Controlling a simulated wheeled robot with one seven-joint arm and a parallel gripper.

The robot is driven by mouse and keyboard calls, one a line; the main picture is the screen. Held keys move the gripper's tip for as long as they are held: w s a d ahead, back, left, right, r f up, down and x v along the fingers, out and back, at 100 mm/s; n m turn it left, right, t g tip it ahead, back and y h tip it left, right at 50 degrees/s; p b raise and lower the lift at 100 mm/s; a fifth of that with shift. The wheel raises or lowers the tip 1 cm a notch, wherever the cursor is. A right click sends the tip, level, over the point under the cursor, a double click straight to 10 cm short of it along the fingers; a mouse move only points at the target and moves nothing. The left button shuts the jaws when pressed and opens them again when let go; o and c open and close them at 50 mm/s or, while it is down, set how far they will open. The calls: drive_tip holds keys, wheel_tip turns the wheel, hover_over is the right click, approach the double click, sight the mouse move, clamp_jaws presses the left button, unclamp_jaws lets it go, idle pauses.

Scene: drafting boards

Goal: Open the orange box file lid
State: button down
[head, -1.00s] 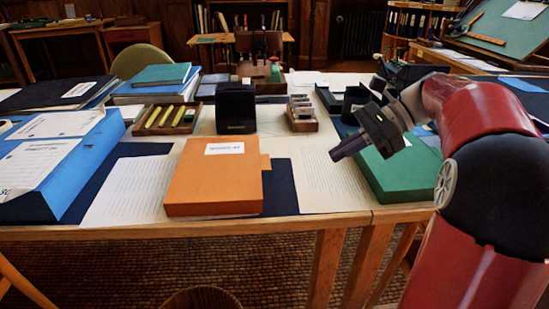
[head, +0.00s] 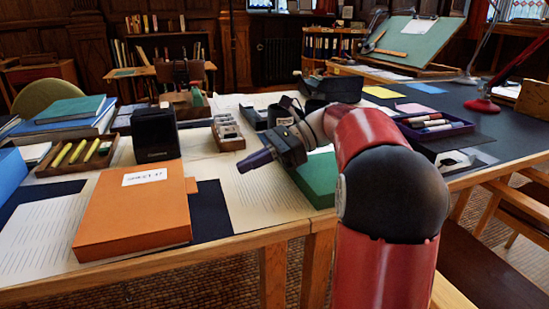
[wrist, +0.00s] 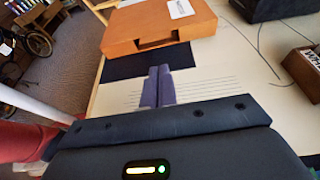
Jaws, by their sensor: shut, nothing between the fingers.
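The orange box file (head: 135,215) lies flat near the front edge of the table in the head view, with a white label on its top. Its lid looks closed. In the wrist view the box file (wrist: 150,27) is ahead of my gripper, with a dark notch in its near side. My gripper (head: 245,164) is to the right of the box file, apart from it, with its purple fingers pointing left toward it. In the wrist view the fingers of my gripper (wrist: 158,75) are together and empty, over the dark sheet and lined paper.
A green box (head: 318,180) lies under and right of my gripper. A black box (head: 155,135), a tray of yellow markers (head: 78,153) and a small wooden stamp rack (head: 228,133) stand behind the orange file. Lined paper (head: 265,195) lies flat between file and gripper.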

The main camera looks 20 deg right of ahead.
sight(209, 195)
drive_tip(key=b+x, duration=0.1)
drive_tip(key=x, duration=0.8)
drive_tip(key=shift+a+f, duration=0.2)
drive_tip(key=shift+a, duration=0.15)
drive_tip(key=shift+r, duration=0.1)
